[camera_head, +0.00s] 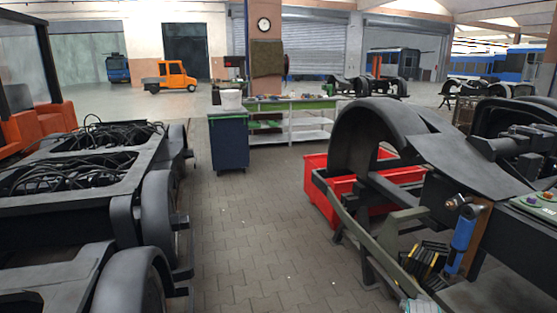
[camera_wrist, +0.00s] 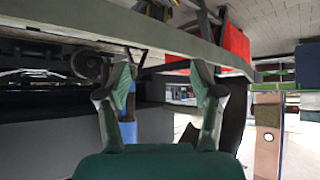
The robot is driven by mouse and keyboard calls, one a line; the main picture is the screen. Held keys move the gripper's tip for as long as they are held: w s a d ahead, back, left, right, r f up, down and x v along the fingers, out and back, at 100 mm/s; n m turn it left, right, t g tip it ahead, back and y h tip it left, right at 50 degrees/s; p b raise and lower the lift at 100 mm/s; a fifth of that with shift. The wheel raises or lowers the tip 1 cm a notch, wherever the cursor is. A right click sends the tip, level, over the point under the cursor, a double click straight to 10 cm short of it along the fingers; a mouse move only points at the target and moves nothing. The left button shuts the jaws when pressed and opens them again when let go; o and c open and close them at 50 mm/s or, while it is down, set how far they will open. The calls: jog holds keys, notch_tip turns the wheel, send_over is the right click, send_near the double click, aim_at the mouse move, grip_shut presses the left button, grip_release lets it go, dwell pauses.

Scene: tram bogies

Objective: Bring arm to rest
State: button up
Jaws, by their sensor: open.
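My gripper (camera_wrist: 161,75) shows in the wrist view, with its two fingers spread apart and nothing between them. The wrist picture is upside down. A long grey bogie beam (camera_wrist: 130,28) crosses the top of that view, close beyond the fingertips. I cannot tell whether the fingers touch it. A blue cylinder (camera_wrist: 128,132) shows partly behind the left finger.
A dark bogie (camera_head: 385,130) stands at right with a blue cylinder (camera_head: 463,240) on it and a red crate (camera_head: 317,190) beside it. Another bogie (camera_head: 75,190) is at left. A blue bin (camera_head: 229,145) and workbench (camera_head: 305,128) stand beyond. The paved aisle (camera_head: 240,240) is clear.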

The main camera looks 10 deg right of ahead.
jog(key=s+a+f+n+t+y, duration=0.1)
jog(key=s+a+f, duration=0.35)
jog(key=a, duration=0.25)
jog(key=s+a+f+n+t, duration=0.1)
jog(key=s+a+f+n, duration=0.1)
jog(key=s+a+f, duration=0.4)
jog(key=s+a+n+t+y, duration=0.2)
jog(key=s+a+t, duration=0.1)
jog(key=s+a, duration=0.95)
jog(key=s+a+r+n+t+y, duration=0.1)
jog(key=s+a+r+n+y, duration=0.1)
jog(key=s+a+r, duration=0.4)
jog(key=s+a+r+n+t+y, duration=0.2)
jog(key=s+a+r, duration=0.4)
jog(key=s+r, duration=0.6)
jog(key=s, duration=0.5)
jog(key=shift+a, duration=0.35)
jog(key=shift+r, duration=0.1)
